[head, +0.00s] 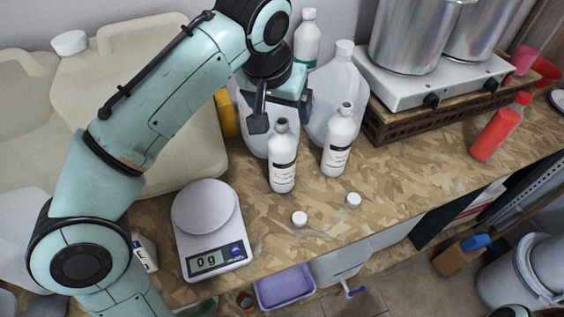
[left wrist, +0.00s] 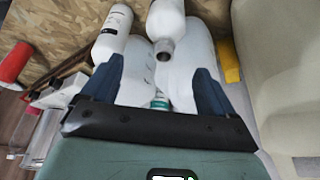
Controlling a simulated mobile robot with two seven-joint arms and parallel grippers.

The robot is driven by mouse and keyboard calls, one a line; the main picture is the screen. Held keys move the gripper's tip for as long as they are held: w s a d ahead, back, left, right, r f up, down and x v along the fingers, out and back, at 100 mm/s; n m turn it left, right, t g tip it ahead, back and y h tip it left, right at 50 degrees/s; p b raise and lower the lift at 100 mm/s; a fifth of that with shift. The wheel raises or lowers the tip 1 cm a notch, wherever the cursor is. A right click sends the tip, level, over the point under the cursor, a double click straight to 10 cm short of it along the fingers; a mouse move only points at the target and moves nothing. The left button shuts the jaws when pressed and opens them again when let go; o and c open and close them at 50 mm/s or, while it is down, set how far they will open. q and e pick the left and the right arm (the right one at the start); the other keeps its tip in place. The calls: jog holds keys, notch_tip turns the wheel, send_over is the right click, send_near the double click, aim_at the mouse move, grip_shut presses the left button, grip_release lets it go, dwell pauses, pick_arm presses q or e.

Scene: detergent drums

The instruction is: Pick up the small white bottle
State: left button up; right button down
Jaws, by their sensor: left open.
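Two small white bottles with dark print and open necks stand upright on the wooden worktop: the left white bottle (head: 283,165) and the right white bottle (head: 336,148). In the left wrist view the left one (left wrist: 166,20) shows its neck just beyond the gap between the fingers, and the right one (left wrist: 112,35) lies outside the finger on that picture's left. My left gripper (head: 282,110) is open and empty, behind and above the left bottle's neck. Both its fingers (left wrist: 160,80) show in the left wrist view. My right gripper is out of view.
Two white caps (head: 299,219) (head: 353,200) lie before the bottles. Large translucent jugs (head: 335,95) stand close behind them. A scale (head: 210,230) reading 0g is at left, a stove with pots (head: 430,92) and a red bottle (head: 501,127) at right.

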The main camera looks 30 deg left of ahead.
aim_at(283, 126)
pick_arm(q)
jog(key=x, duration=0.4)
jog(key=shift+a+b, duration=0.1)
jog(key=shift+b, duration=0.3)
jog(key=b+x, duration=0.1)
jog(key=x, duration=0.2)
jog(key=shift+a+f, duration=0.15)
jog(key=shift+f, duration=0.2)
jog(key=shift+w+f, duration=0.3)
jog(key=shift+f, duration=0.2)
jog(key=shift+r, duration=0.1)
grip_shut()
